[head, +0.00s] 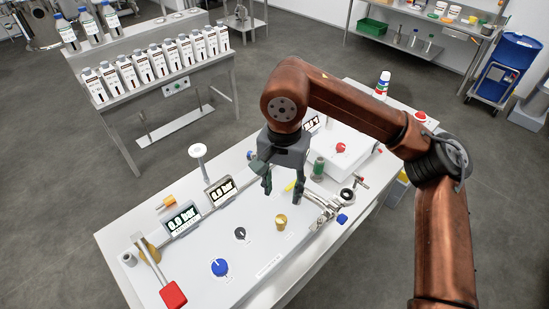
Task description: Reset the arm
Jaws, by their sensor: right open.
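My right arm (345,100) comes in from the right, copper-coloured, and bends down over the white table. My right gripper (283,190) points downward above the white control panel (210,250). Its dark fingers are apart with nothing between them. A brass knob (281,222) stands on the panel just below the gripper, and whether they touch cannot be told. My left arm and gripper are not in view.
The panel carries a blue knob (219,267), a black knob (240,233), pressure displays (182,218) and a red-handled lever (172,295). Metal valve fittings (325,208) lie right of the gripper. A bottle rack (165,85) stands behind left.

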